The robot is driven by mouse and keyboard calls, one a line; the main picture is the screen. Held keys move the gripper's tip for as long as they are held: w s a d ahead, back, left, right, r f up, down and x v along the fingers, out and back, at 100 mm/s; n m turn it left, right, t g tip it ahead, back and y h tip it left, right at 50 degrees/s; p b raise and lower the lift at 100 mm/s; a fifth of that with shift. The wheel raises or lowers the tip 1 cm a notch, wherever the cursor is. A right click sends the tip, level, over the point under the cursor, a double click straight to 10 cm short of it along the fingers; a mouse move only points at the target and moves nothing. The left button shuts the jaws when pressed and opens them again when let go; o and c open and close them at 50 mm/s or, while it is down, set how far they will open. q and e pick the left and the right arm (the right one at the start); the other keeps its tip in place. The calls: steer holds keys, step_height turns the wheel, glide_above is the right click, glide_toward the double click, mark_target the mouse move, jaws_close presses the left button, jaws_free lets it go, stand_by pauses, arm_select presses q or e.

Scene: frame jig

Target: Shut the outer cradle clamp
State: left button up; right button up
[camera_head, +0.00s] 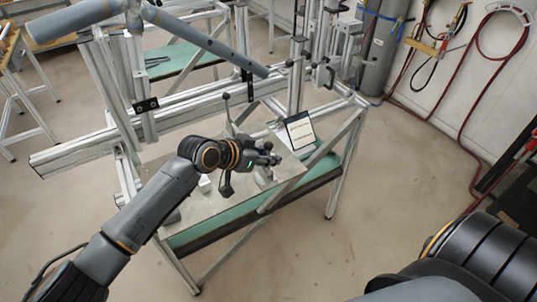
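The frame jig (215,98) is a stand of aluminium profiles with a blue-grey tube (205,40) lying along its upper part. My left gripper (272,160) is over the jig's front plate, right of and below the knob. It is small and dark here, and its fingers do not show clearly. My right arm fills the lower right corner; its gripper is out of view.
A small white panel with text (300,131) stands on the jig right of my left gripper. A grey plate (205,207) and green shelf (200,232) lie below. More clamps and uprights (325,70) stand at the back right. The floor (400,180) on the right is clear.

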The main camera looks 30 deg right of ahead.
arm_select(q)
steer(key=shift+r, duration=0.1)
steer(key=v, duration=1.2)
arm_select(e)
steer(key=shift+d, duration=0.35)
